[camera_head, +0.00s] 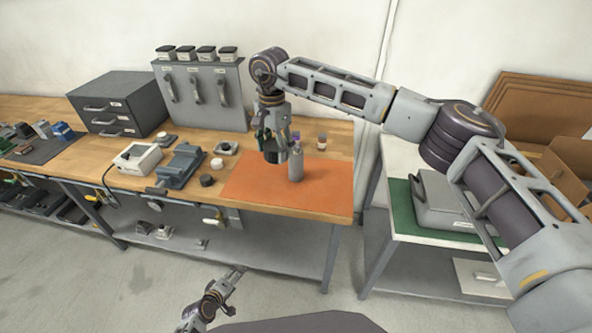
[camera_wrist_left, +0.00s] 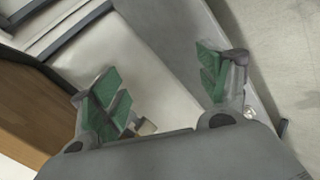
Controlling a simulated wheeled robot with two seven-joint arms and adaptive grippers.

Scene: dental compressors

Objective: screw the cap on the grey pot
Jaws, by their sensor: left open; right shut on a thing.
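My right gripper (camera_head: 272,143) reaches over the orange mat (camera_head: 245,185) on the workbench. It is shut on a small dark cylindrical piece (camera_head: 271,156), held low over the mat's back part; I cannot tell whether it is the cap or the grey pot. A grey bottle-like container (camera_head: 296,166) stands upright on the mat just right of it. A dark round cap-like piece (camera_head: 206,180) lies on the wood left of the mat. My left gripper (camera_head: 230,285) is low in front of the bench, open and empty; its green-padded fingers show apart in the left wrist view (camera_wrist_left: 165,90).
A grey vise (camera_head: 180,166), a white box (camera_head: 137,157) and a white round piece (camera_head: 217,164) are left of the mat. A small jar (camera_head: 321,141) stands behind it. A drawer cabinet (camera_head: 118,104) is at the back left. The mat's front is clear.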

